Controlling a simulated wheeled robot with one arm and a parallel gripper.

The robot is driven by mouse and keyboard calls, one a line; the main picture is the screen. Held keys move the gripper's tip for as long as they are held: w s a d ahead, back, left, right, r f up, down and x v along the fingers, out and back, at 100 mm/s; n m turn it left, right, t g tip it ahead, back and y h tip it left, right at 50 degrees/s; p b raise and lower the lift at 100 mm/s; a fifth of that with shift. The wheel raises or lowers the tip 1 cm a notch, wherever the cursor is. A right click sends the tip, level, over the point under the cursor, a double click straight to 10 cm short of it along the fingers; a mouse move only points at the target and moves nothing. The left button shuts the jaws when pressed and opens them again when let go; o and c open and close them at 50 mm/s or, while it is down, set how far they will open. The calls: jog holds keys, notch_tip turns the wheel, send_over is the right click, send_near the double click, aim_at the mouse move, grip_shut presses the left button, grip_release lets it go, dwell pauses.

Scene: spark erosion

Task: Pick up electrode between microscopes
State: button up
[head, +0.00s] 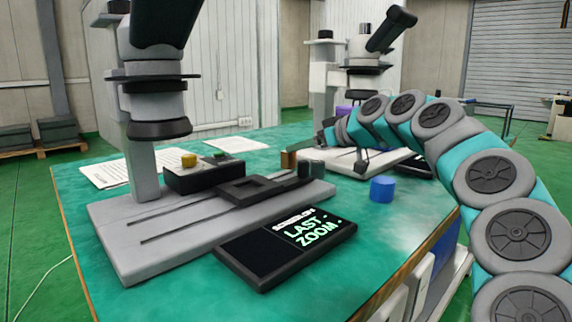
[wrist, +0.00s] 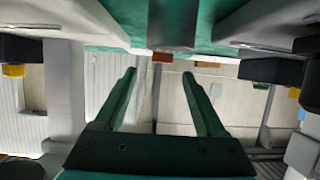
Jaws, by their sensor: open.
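Small upright pieces stand between the two microscopes: a copper-brown block (head: 289,160) and dark grey cylinders (head: 318,168) beside it. I cannot tell for sure which is the electrode. The wrist view is upside down; a grey cylinder (wrist: 172,25) shows at its top centre, with a brown block (wrist: 162,57) behind it. My gripper (wrist: 160,74) is open and empty, its two green fingers apart. The cylinder lies beyond the fingertips, not between them. In the head view my arm reaches in from the right, and its fingers cannot be made out.
The near microscope (head: 150,90) and far microscope (head: 365,65) flank the pieces. A blue cylinder (head: 382,189) stands on the green table (head: 385,225). A dark display panel (head: 290,245) lies in front.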

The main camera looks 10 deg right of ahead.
aim_at(288, 159)
jog(key=x, duration=0.6)
jog(key=shift+a+f, duration=0.15)
jog(key=shift+f, duration=0.35)
jog(key=shift+c, duration=0.2)
grip_shut()
